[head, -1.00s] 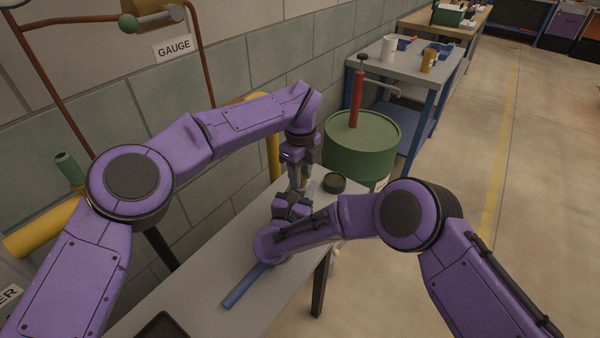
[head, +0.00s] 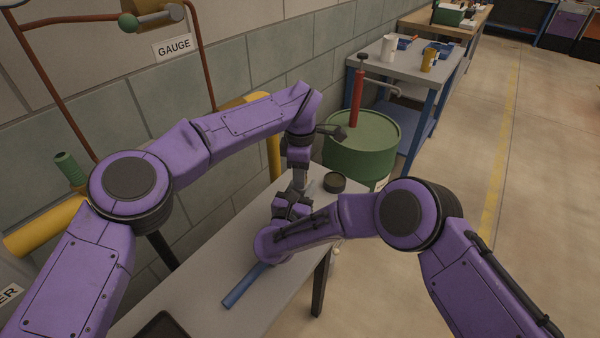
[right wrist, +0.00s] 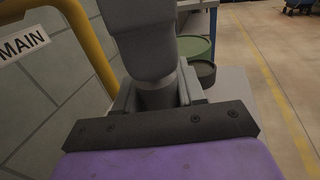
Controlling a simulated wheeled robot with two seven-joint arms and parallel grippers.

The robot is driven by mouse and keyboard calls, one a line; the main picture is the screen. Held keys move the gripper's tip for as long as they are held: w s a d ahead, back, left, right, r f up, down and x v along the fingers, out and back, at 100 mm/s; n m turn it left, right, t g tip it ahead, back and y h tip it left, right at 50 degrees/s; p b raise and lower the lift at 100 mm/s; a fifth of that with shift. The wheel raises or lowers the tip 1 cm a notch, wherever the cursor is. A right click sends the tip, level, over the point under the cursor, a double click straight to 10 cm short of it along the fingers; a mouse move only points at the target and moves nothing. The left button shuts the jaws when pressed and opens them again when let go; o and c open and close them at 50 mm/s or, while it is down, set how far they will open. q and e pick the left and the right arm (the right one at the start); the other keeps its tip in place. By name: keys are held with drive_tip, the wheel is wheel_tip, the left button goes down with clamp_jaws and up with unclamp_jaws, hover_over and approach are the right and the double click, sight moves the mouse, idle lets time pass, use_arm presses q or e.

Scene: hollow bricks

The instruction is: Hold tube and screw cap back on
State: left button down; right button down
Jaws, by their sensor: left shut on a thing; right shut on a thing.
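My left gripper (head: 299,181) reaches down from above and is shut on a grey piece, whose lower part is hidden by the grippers. My right gripper (head: 290,206) is just below it, over the table (head: 200,270), and is shut on the tube. In the right wrist view a grey tube-like body (right wrist: 145,45) narrows to a darker section (right wrist: 157,95) between the right gripper's fingers (right wrist: 156,100). It stands roughly upright. I cannot tell the cap apart from the left gripper, nor whether it is seated on the tube.
A blue flat bar (head: 245,287) lies on the table, partly under my right arm. A dark round dish (head: 334,183) sits at the table's far end. A green drum (head: 360,150) with a red pump (head: 357,100) stands behind. The block wall (head: 200,215) runs along the left.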

use_arm(q)
drive_tip(key=c, duration=0.8)
unclamp_jaws()
drive_tip(key=shift+o, duration=0.2)
drive_tip(key=shift+r, duration=2.3)
drive_tip(key=shift+r, duration=0.1)
drive_tip(key=shift+c, duration=0.4)
drive_tip(key=shift+w+r, duration=0.15)
drive_tip(key=shift+r, duration=0.45)
drive_tip(key=n, duration=0.2)
drive_tip(key=r+n, duration=0.1)
drive_tip(key=n, duration=0.2)
drive_tip(key=shift+r, duration=0.1)
drive_tip(key=n, duration=0.3)
drive_tip(key=shift+r, duration=0.2)
drive_tip(key=n, duration=0.6)
drive_tip(key=shift+r, duration=0.2)
drive_tip(key=n, duration=0.7)
